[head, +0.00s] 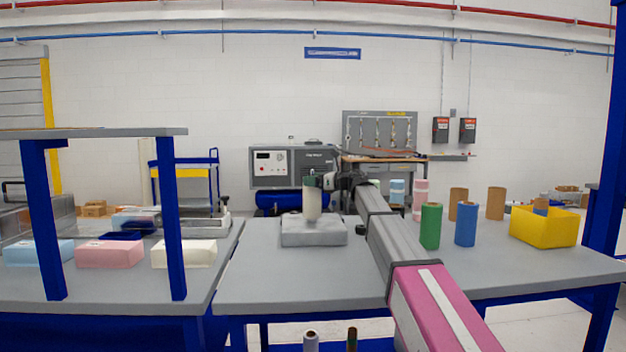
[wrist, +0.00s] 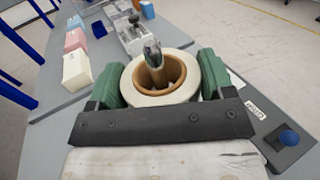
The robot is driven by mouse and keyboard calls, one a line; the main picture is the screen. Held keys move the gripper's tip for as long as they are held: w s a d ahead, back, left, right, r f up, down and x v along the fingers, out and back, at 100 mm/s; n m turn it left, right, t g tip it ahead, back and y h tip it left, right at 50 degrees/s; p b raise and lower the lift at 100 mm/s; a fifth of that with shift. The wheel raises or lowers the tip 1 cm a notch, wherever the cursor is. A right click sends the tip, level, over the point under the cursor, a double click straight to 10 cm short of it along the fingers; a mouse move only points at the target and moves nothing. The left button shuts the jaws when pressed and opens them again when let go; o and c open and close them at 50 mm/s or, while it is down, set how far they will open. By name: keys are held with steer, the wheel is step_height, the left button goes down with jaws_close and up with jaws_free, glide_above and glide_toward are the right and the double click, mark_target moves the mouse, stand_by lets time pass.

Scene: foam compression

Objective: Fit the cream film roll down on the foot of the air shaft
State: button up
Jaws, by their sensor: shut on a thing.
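The cream film roll (head: 312,206) stands upright above the grey base block (head: 299,237) in the head view. In the wrist view the cream roll (wrist: 196,93) shows from above with its brown core. My gripper (head: 320,181) is shut on the roll near its top; in the wrist view its green fingers (wrist: 160,80) press on both sides of it. The metal air shaft (wrist: 152,54) shows its tip inside the core's opening, towards the far side. The shaft's foot is hidden, and I cannot tell whether the roll's lower end touches the block.
Green (head: 430,227) and blue (head: 465,225) rolls, brown cores and a yellow bin (head: 543,228) stand on the right. Blue, pink (head: 109,254) and cream foam blocks lie on the left table. The table front (head: 290,285) is clear.

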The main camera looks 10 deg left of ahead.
steer(key=shift+f, duration=0.85)
stand_by(0.3)
steer(key=o, duration=1.5)
steer(key=shift+d, duration=0.15)
steer(key=shift+s+d+r, duration=0.25)
steer(key=shift+d+r, duration=0.25)
steer(key=shift+d, duration=0.6)
steer(key=shift+s+d+r, duration=0.25)
steer(key=shift+d+r, duration=0.25)
steer(key=shift+d, duration=0.6)
steer(key=shift+s+d+r, duration=0.25)
steer(key=shift+d+r, duration=0.25)
steer(key=shift+d, duration=0.6)
